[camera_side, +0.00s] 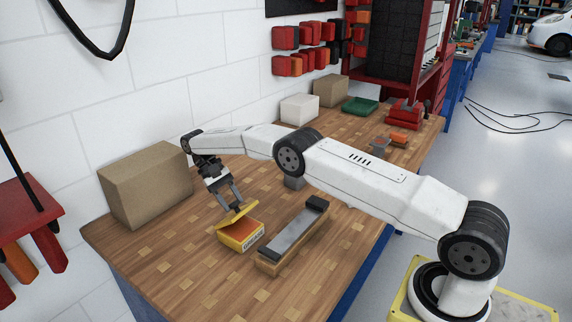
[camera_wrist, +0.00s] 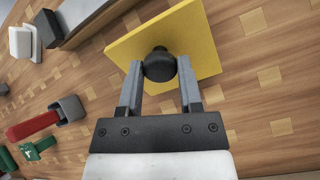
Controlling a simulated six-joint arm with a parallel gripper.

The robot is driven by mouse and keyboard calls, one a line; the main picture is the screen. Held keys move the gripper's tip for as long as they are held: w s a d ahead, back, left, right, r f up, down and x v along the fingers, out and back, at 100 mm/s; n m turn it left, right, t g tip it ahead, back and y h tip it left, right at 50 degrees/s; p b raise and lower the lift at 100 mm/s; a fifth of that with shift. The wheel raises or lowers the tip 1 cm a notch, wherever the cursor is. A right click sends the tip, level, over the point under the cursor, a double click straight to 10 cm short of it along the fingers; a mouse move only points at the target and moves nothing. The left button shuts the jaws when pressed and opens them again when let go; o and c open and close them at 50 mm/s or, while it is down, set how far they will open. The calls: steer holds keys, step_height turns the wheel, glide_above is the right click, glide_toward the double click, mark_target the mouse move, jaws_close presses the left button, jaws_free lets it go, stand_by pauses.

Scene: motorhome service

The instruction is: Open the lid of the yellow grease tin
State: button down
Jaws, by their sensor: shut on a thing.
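The yellow grease tin (camera_side: 241,237) sits on the wooden bench, with lettering on its front. Its yellow lid (camera_side: 238,214) is tilted up, and orange-brown contents show beneath it. In the wrist view the lid (camera_wrist: 203,40) fills the top middle, with a round black knob (camera_wrist: 159,66) on it. My gripper (camera_side: 237,208) is at the lid, and in the wrist view my gripper (camera_wrist: 160,72) has its two grey fingers shut on the knob. The tin's body is hidden behind the lid in the wrist view.
A long wooden block with a grey top (camera_side: 293,236) lies close to the right of the tin. A cardboard box (camera_side: 147,186) stands behind left by the wall. Farther along are a white box (camera_side: 299,109), a green tray (camera_side: 360,105) and a red vise-like item (camera_side: 404,113). Bench in front is clear.

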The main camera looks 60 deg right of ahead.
stand_by(0.4)
steer(key=shift+c, duration=1.2)
jaws_free()
steer(key=shift+r, duration=0.15)
steer(key=shift+r, duration=1.5)
steer(key=s+r, duration=0.9)
steer(key=s, duration=0.5)
steer(key=shift+a+r, duration=0.3)
steer(key=shift+r, duration=0.05)
steer(key=shift+c, duration=0.2)
